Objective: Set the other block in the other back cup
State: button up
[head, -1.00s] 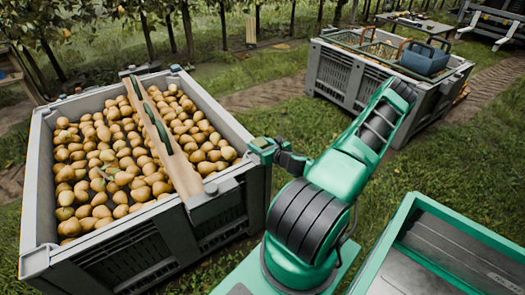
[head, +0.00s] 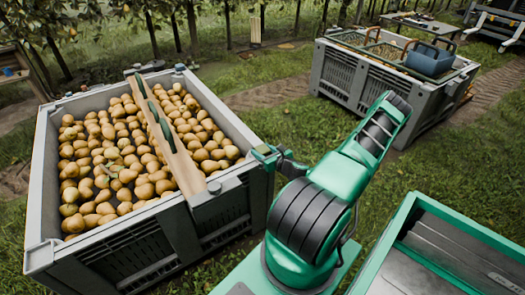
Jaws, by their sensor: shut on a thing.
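My gripper (head: 266,153) is at the end of my green arm, just beyond the right rim of the pear bin and to the right of the plank's near end. It is small and side-on here. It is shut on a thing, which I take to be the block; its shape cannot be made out. A wooden plank (head: 178,160) lies across the pear bin (head: 232,118). Dark green oval pieces (head: 152,110) sit along it; I cannot tell whether these are cups. No cup or second block can be made out clearly.
Pears (head: 115,150) fill the bin on both sides of the plank. A second grey bin (head: 345,85) at the back right carries wooden-handled baskets (head: 385,50) and a blue container (head: 429,59).

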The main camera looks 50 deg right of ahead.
jog(key=shift+s+f, duration=0.1)
jog(key=shift+f, duration=0.35)
jog(key=o, duration=1.1)
jog(key=shift+s+d+f, duration=0.1)
jog(key=shift+s, duration=0.05)
jog(key=shift+d+r, duration=0.1)
jog(key=shift+r, duration=0.15)
jog(key=shift+o, duration=0.2)
jog(key=shift+s+r, duration=0.15)
jog(key=shift+r, duration=0.1)
jog(key=r+v, duration=0.1)
jog(key=v, duration=1)
jog(key=a+r+n+g+y, duration=0.3)
jog(key=a+n+g+y, duration=0.15)
jog(key=a+n, duration=0.45)
jog(key=a+r+n+g+y, duration=0.45)
jog(key=a+n, duration=0.25)
jog(key=n, duration=0.4)
jog(key=s+a+r+n+g+h, duration=0.2)
jog(key=s+r+n, duration=0.4)
jog(key=r, duration=0.6)
jog(key=s+a+r+n+g+h, duration=0.3)
jog(key=s+r+n, duration=0.3)
jog(key=s+r, duration=0.4)
jog(key=shift+s+a+r, duration=0.35)
jog(key=shift+r, duration=0.55)
